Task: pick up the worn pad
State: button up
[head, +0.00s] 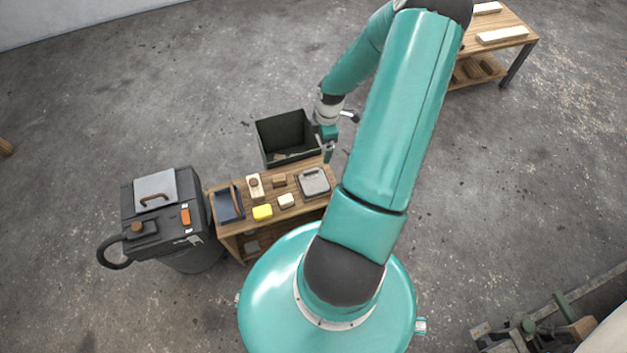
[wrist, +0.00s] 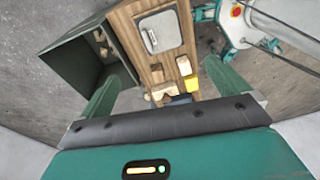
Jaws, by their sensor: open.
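I cannot tell for sure which piece is the worn pad. Candidates on the small wooden bench (head: 236,226) are a yellow block (head: 262,212), a cream block (head: 286,201) and a small brown block (head: 279,181). In the wrist view the yellow block (wrist: 192,83) lies near the right finger. Small light pieces (wrist: 101,38) lie inside the dark bin (wrist: 72,62) and are hard to make out. My gripper (head: 325,150) is open and empty, near the bin's right side and the bench's back right corner. In the wrist view its fingers (wrist: 160,72) stand apart over the bench.
The bench also holds a grey square case (head: 314,182), a wooden block with a dark knob (head: 254,187) and a dark blue tray-like piece (head: 228,203). A dark vacuum (head: 165,222) stands left. Another wooden table (head: 510,30) is far right. Open concrete floor lies between.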

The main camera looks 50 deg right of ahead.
jog(key=n+t+y, duration=0.1)
send_near(314, 182)
jog(key=shift+d+x, duration=0.25)
jog(key=shift+x, duration=0.9)
jog(key=x, duration=0.5)
jog(key=shift+a+f, duration=0.1)
jog(key=shift+a, duration=0.1)
jog(key=c, duration=0.8)
jog(key=shift+o, duration=0.2)
jog(key=shift+w, duration=0.1)
